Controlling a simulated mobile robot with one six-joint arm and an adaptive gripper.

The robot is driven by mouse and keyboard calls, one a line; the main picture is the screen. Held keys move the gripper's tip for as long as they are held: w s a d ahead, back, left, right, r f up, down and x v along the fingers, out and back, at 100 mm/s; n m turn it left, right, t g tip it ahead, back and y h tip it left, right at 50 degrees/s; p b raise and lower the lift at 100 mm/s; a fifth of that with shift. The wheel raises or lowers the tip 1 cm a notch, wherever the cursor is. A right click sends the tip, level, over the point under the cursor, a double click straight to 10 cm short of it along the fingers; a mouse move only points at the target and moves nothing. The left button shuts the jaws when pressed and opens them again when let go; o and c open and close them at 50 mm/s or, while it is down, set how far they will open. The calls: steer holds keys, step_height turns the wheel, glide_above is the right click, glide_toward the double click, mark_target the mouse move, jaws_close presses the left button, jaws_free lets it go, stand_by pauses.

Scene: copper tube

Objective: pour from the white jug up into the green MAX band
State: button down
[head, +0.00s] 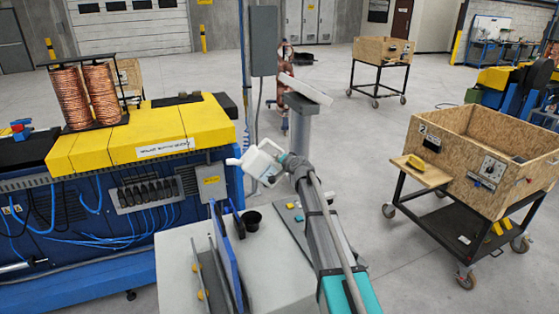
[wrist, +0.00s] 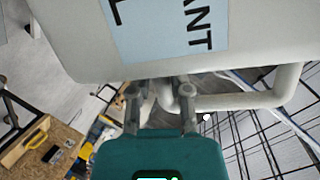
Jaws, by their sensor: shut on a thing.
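The white jug (head: 260,164) is held in the air above the grey cabinet, its thin spout pointing left toward the blue and yellow machine. It looks tilted in the head view. In the wrist view the jug (wrist: 225,55) fills the top, with a pale blue label whose letters end in "ANT". My gripper (head: 285,162) is at the jug's right side. In the wrist view my gripper's fingers (wrist: 161,92) are shut on the jug's handle (wrist: 250,101). I see no liquid stream. I cannot make out a green MAX band in either view.
A small black cup or funnel (head: 251,219) stands on the grey cabinet top (head: 180,257), beside upright blue and grey plates (head: 225,235). The blue and yellow machine (head: 145,135) with copper coils is at left. A wooden cart (head: 478,165) stands right, with clear floor around it.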

steer(key=d+f+b, duration=0.8)
steer(key=f+b, duration=0.6)
steer(key=shift+s+f+n+y, duration=0.2)
steer(key=shift+s+n+y, duration=0.1)
steer(key=shift+s+n, duration=0.15)
steer(key=shift+d+r+n+h+p, duration=0.1)
steer(key=shift+r+n+h+p, duration=0.35)
steer(key=shift+n, duration=0.3)
stand_by(1.7)
steer(key=shift+s+a+n+h, duration=0.1)
steer(key=shift+a+n+h, duration=0.3)
steer(key=shift+n, duration=0.4)
stand_by(0.7)
steer(key=shift+a+r+n+p, duration=0.1)
steer(key=shift+r+n+p, duration=0.2)
steer(key=shift+r+p, duration=0.2)
stand_by(1.7)
